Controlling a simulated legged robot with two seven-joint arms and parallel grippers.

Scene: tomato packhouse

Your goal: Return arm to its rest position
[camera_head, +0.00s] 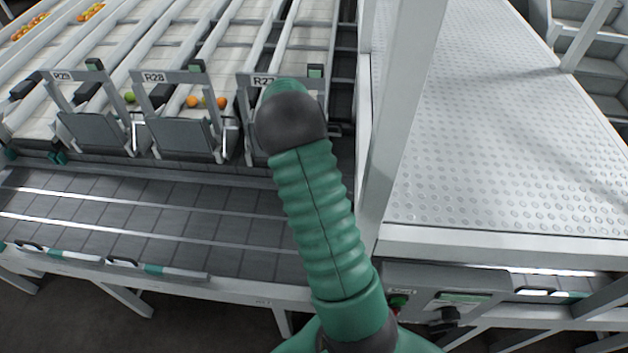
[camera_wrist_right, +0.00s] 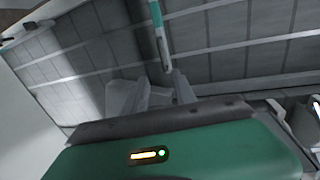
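My right arm, green and ribbed with a dark rounded joint at its raised end, rises from the bottom middle of the head view. Its gripper is hidden there. In the right wrist view, the two pale grey fingers of my right gripper (camera_wrist_right: 158,92) show beyond the green wrist housing. They look apart, with nothing visible held between them, though they are blurred against the grey belt. My left arm and left gripper are in neither view.
Lanes with flaps labelled R29, R28 (camera_head: 180,130) and R27 run behind a grey slatted conveyor (camera_head: 130,215). Tomatoes (camera_head: 193,102) lie in the lanes. A white post (camera_head: 400,110) and a studded walkway (camera_head: 500,140) stand at right. A control box (camera_head: 450,297) sits below.

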